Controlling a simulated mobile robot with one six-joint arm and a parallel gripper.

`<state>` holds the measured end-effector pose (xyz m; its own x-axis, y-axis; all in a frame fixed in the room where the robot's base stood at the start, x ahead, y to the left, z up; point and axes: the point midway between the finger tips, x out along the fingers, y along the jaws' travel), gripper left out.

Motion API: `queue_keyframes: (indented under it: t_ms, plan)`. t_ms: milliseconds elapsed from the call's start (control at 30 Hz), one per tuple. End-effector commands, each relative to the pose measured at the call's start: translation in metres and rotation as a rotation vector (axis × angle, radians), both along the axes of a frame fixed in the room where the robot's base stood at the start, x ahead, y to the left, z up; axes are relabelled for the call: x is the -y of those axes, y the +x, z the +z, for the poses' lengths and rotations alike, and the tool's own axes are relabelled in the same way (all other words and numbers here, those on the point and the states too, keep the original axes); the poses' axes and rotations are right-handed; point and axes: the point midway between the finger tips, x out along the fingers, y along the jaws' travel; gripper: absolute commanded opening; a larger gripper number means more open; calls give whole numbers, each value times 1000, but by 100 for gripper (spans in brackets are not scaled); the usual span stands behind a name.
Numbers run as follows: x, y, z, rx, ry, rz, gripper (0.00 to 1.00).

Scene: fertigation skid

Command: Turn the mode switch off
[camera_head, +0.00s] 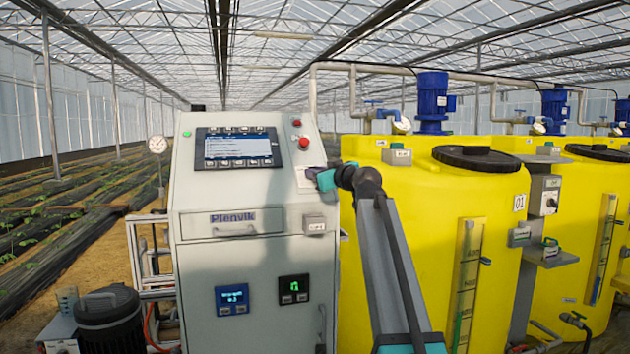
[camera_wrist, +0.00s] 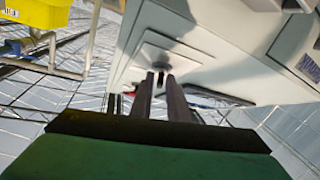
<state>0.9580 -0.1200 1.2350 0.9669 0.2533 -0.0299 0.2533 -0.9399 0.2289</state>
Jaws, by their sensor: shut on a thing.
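The grey control cabinet (camera_head: 247,260) stands left of centre in the head view. My gripper (camera_head: 318,176) is at the right of its sloped panel, beside the screen. In the wrist view my gripper (camera_wrist: 160,76) has its two dark fingers close together on the small grey knob of the mode switch (camera_wrist: 160,66). The knob sits on a light square plate (camera_wrist: 150,54), which is fixed to the panel. The fingertips cover most of the knob, so I cannot tell which way it points. In the head view my gripper hides the switch.
A lit screen (camera_head: 237,147) is left of my gripper. A red button (camera_head: 304,142) is just above it, and a small grey box (camera_head: 314,224) below. A yellow tank (camera_head: 440,225) stands close on the right. Crop rows lie at far left.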

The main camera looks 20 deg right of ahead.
Motion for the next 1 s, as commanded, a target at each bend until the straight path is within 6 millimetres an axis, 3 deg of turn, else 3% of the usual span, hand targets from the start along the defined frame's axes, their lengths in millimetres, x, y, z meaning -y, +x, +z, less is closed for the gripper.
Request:
queue_keyframes:
  t_ms: [1000]
  plan:
    - [6,4,2,1,-254,282,0]
